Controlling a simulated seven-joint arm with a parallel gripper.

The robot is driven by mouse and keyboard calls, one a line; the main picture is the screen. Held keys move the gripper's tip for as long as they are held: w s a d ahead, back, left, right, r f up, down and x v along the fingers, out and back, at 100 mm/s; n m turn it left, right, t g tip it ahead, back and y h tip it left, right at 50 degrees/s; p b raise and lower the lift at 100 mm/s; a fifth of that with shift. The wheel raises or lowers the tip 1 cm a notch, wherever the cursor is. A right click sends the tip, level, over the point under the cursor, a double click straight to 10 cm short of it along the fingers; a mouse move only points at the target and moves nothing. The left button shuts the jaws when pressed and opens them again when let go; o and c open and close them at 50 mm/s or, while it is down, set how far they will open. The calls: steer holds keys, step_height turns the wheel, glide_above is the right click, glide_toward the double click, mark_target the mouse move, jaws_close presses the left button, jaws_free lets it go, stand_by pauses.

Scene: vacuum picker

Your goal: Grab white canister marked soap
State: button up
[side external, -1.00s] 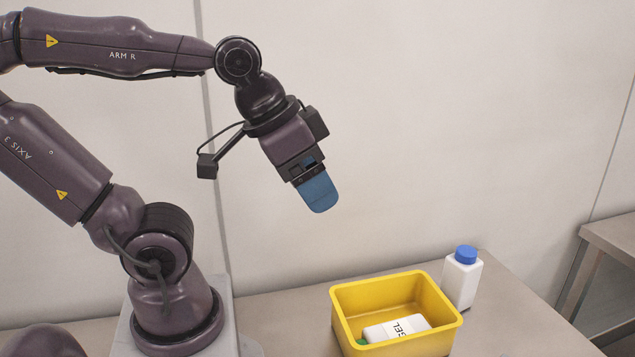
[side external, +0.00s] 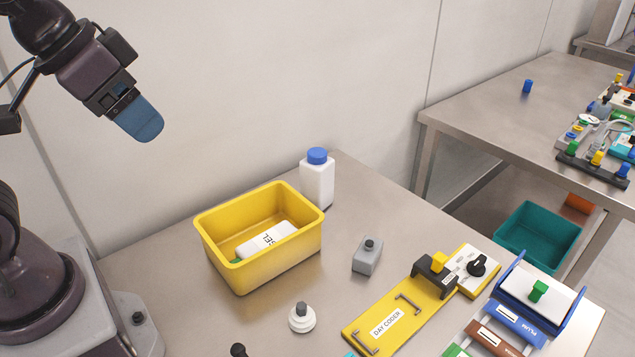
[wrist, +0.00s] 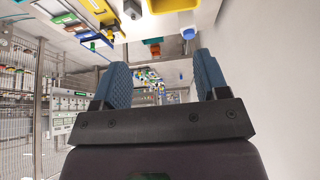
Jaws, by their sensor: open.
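A white canister with a blue cap (side external: 317,180) stands upright on the steel table, behind the right end of the yellow bin. No marking shows on its visible faces. A second white canister (side external: 268,238) lies in the bin with black lettering that seems to read GEL; its green cap is mostly hidden by the bin wall. My gripper (side external: 145,125) hangs in the air at the upper left, well above and left of the bin and both canisters, touching nothing. In the wrist view its two blue fingers (wrist: 160,78) are spread apart with nothing held between them.
The yellow bin (side external: 285,267) stands near the wall. A grey block with a black knob (side external: 367,256), a white round piece (side external: 301,319) and a yellow DAY CODER plate (side external: 385,325) lie in front and right. A teal bin (side external: 540,236) sits lower, right.

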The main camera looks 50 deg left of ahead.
steer(key=shift+o, duration=0.2)
steer(key=o, duration=0.6)
steer(key=shift+c, duration=0.2)
steer(key=w+a+f+m+g+y, duration=0.25)
steer(key=w+m+g, duration=0.2)
steer(key=w, duration=0.45)
steer(key=m+t+y, duration=0.6)
steer(key=m+y, duration=0.8)
steer(key=m, duration=0.4)
glide_toward(320, 160)
steer(key=x, duration=0.6)
steer(key=shift+w+d+f, duration=0.1)
steer(key=shift+w, duration=0.1)
steer(key=shift+x, duration=2.7)
